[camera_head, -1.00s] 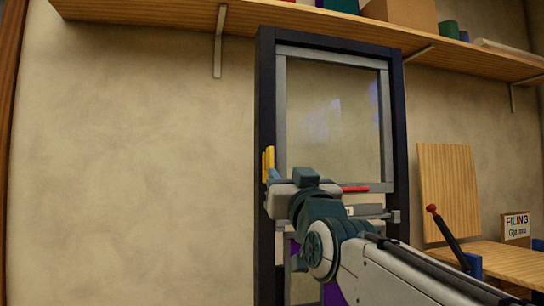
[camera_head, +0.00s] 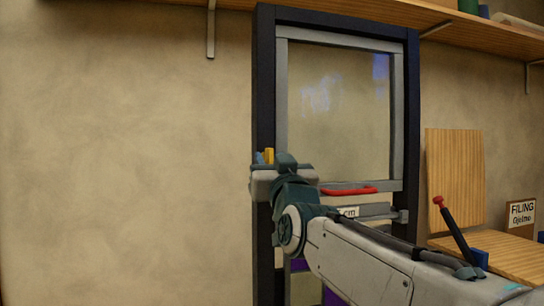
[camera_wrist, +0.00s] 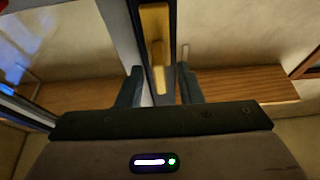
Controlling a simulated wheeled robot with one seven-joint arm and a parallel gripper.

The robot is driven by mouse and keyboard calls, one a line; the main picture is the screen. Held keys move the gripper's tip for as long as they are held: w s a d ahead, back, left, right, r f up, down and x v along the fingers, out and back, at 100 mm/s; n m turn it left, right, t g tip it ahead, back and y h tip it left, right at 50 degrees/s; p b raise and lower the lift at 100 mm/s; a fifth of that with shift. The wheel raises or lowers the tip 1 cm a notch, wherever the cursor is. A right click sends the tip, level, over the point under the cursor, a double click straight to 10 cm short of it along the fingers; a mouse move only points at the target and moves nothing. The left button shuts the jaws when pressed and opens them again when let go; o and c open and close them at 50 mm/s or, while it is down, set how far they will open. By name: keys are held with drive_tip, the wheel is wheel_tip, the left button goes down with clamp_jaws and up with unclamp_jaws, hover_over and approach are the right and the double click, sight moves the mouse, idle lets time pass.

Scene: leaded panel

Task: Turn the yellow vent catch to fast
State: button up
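The yellow vent catch (camera_head: 268,156) is on the dark left upright of the window frame (camera_head: 264,75). In the head view only its upper part shows, above my gripper, which hides the rest. In the wrist view the catch (camera_wrist: 155,50) is a long yellow piece lying along the dark upright. My gripper (camera_wrist: 160,78) is open, with one dark finger on each side of the upright and the catch's near end between them. I cannot tell whether a finger touches the catch. No fast mark is readable.
A red handle (camera_head: 348,191) lies along the bottom of the grey vent sash (camera_head: 397,120). A red-knobbed lever (camera_head: 455,230) and a wooden bench (camera_head: 500,255) stand at the right. A shelf (camera_head: 350,12) runs above. The wall at left is bare.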

clamp_jaws()
